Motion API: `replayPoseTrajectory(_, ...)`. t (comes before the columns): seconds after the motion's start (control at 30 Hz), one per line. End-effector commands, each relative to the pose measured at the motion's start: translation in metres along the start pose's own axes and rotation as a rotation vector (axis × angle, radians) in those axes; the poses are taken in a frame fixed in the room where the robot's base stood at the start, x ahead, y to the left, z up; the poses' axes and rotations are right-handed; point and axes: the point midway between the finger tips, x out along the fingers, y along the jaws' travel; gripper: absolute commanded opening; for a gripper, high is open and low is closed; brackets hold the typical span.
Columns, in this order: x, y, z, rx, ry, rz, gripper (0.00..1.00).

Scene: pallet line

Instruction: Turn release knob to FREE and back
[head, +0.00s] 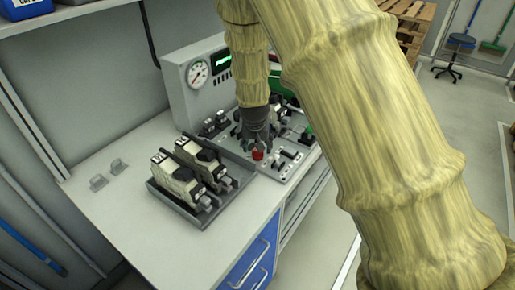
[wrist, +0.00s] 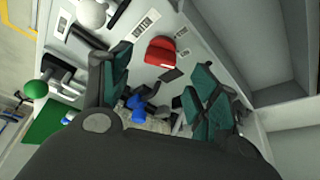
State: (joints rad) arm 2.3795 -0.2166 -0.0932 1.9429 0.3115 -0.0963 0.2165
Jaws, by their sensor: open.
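A red knob (wrist: 160,52) stands on the light panel in the wrist view, with small labels beside it that I cannot read clearly. It also shows in the head view (head: 258,155), just below my gripper. I cannot tell for certain that it is the release knob. My gripper (head: 257,142) points down over the control panel (head: 275,172). In the wrist view its two green-padded fingers (wrist: 165,88) are spread apart with nothing held between them. The red knob lies beyond the fingertips, apart from them as far as I can see.
A blue knob (wrist: 136,102) and a white round knob (wrist: 92,12) are near the fingers. A green knob (wrist: 36,89) is farther left. A grey tray (head: 178,205) with clamp-like devices stands left of the panel. A gauge box (head: 175,88) rises behind.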

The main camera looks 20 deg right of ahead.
Motion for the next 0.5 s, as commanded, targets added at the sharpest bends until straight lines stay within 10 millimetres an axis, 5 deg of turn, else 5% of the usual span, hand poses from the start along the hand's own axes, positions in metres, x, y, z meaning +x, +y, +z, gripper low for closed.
replayPoseTrajectory(0.5, -0.067, -0.001, 0.000, -0.001, 0.001, 0.000, 0.61)
